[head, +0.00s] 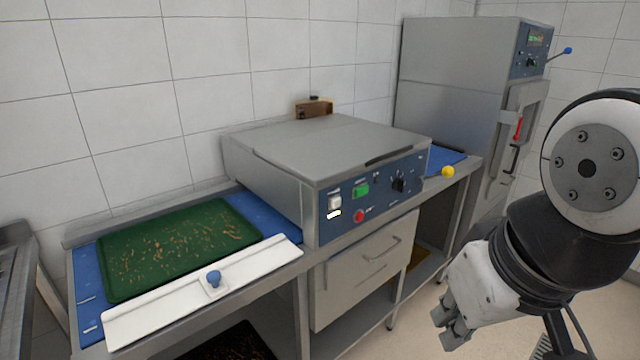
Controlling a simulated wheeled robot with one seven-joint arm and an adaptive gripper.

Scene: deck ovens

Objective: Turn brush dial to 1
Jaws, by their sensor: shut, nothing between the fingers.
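A steel box machine (330,150) stands on the counter in the head view, with a blue control panel (350,210) on its front. A black dial (399,185) sits at the right part of this panel; its markings are too small to read. To its left are a green display or switch (361,190), a white switch (334,202) and a red button (359,216). My gripper (448,330) is at the lower right, in front of and below the panel, well apart from the dial. Its fingers are shut and empty, pointing down and left.
A green tray (150,240) with brown crumbs lies on the blue belt (86,290) at left, behind a white bar (150,312) with a blue knob (213,278). A drawer (350,275) is below the machine. A yellow ball (447,171) and a tall steel cabinet (450,90) are at right.

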